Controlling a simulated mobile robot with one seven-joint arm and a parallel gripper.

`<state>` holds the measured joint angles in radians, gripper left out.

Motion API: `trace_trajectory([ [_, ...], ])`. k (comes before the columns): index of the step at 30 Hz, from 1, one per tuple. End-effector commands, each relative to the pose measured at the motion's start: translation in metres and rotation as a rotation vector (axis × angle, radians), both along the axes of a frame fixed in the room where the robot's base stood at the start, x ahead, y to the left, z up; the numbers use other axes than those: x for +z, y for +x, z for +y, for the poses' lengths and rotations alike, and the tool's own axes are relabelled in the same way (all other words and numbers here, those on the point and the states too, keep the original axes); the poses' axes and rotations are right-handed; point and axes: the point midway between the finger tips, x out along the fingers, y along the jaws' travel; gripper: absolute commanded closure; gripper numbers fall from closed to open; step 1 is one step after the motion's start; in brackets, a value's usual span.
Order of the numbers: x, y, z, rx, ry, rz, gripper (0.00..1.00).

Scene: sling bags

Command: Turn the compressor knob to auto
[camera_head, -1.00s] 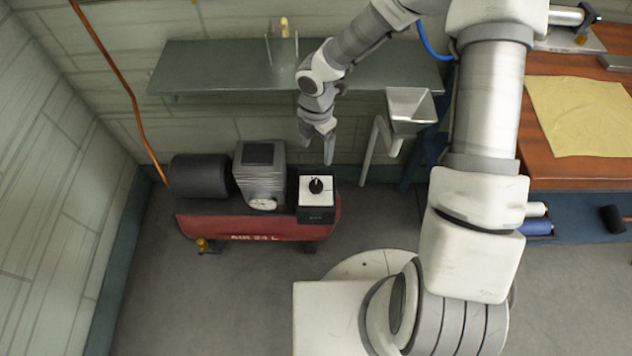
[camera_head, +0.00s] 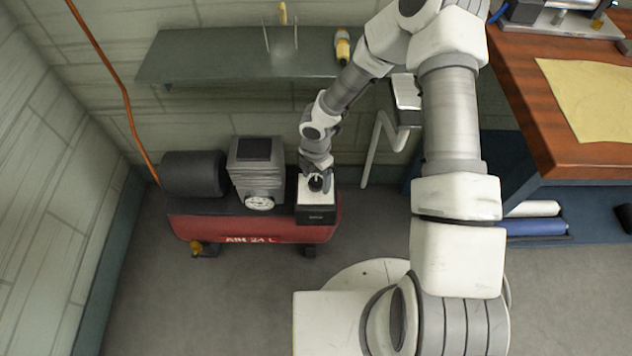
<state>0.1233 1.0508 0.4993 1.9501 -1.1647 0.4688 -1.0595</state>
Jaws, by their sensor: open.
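The compressor (camera_head: 276,231) has a red tank lettered AIR 24 L and stands on the floor by the back wall. On its right end is a switch box with a white top and dark front (camera_head: 316,216). The black knob (camera_head: 315,184) stands on the white top. My gripper (camera_head: 316,180) is open and points down over the box, with its fingertips at the knob, seemingly one on each side. Whether the fingers touch the knob cannot be told. The knob's pointer and any markings are too small or hidden to read.
A grey shelf (camera_head: 230,57) runs along the wall above the compressor. A bracket with a pale hopper (camera_head: 405,95) is right of my gripper. A wooden workbench (camera_head: 528,110) stands at the right. An orange hose (camera_head: 120,85) runs down the wall at left.

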Motion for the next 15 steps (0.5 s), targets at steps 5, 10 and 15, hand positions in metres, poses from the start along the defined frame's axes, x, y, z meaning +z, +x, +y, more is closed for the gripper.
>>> trace_trajectory([
  [5, -0.007, -0.0003, 0.0001, 0.0, -0.001, 0.001, 0.19],
  [10, -0.0067, -0.0004, -0.0001, 0.0, -0.001, 0.001, 0.19],
  [15, -0.0066, -0.0003, -0.0001, 0.0, -0.001, 0.001, 0.43],
])
